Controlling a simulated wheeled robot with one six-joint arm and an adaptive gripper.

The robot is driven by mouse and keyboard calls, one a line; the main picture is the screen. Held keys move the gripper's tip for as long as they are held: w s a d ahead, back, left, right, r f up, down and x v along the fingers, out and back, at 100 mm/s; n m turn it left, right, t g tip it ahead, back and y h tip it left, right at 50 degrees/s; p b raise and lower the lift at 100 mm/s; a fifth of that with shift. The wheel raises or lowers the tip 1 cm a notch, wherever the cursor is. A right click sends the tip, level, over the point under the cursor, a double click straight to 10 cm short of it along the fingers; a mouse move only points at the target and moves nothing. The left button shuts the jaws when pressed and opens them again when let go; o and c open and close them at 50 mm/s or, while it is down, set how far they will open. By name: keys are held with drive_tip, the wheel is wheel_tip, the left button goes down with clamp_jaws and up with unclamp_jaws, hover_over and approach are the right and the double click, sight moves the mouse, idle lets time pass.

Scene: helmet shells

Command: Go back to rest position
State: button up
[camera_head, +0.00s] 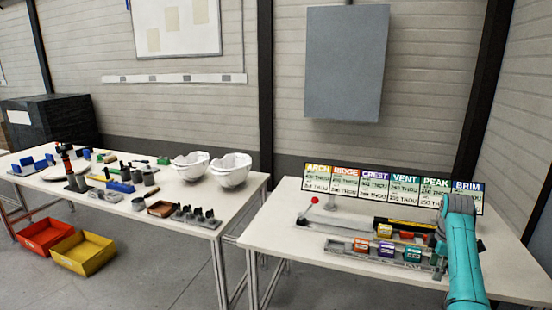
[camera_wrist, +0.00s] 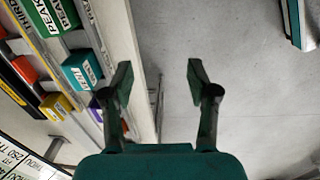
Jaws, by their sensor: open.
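My gripper (camera_wrist: 158,82) is open in the wrist view, with nothing between its two fingers. The fingers hang near the edge of the right table (camera_head: 275,230), with grey floor between and beyond them. In the head view my teal arm reaches over the right end of that table, and the gripper itself cannot be made out there. A teal block labelled VENT (camera_wrist: 82,70) lies to the left of the fingers in a rail, apart from them.
The rack (camera_head: 345,249) on the right table holds several coloured labelled blocks, with a sign board (camera_head: 395,189) behind. The left table (camera_head: 178,190) carries two white helmet shells (camera_head: 231,170) and many tools. Red and yellow bins (camera_head: 82,252) stand on the floor.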

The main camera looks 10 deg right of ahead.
drive_tip(key=s+a+f+m+t+h, duration=0.1)
drive_tip(key=a+f, duration=0.6)
drive_tip(key=f, duration=0.4)
drive_tip(key=s+a+f+m+t, duration=0.1)
drive_tip(key=s+a+f+t, duration=0.1)
drive_tip(key=a+f, duration=0.65)
drive_tip(key=s+a+f+m+t+h, duration=0.1)
drive_tip(key=s+a+f+m+t, duration=0.25)
drive_tip(key=s+a+f, duration=1.05)
drive_tip(key=s+a+r+m+t, duration=0.1)
drive_tip(key=s+a+r, duration=0.25)
drive_tip(key=s, duration=0.35)
drive_tip(key=s+a+r+m+t, duration=0.1)
drive_tip(key=s+a+r+t, duration=0.1)
drive_tip(key=s+a, duration=0.3)
drive_tip(key=s+a+r+m+t, duration=0.1)
drive_tip(key=s+a+r, duration=0.2)
drive_tip(key=s, duration=0.5)
drive_tip(key=s+a+r+m+t+y, duration=0.1)
drive_tip(key=s+a+r+t, duration=0.1)
drive_tip(key=s+r, duration=0.5)
drive_tip(key=s+a+r+m+t+y, duration=0.1)
drive_tip(key=s+r, duration=0.5)
drive_tip(key=r, duration=0.8)
drive_tip(key=shift+s+a+r+m+t, duration=0.2)
drive_tip(key=shift+s+a+m+t, duration=0.15)
drive_tip(key=shift+a, duration=0.2)
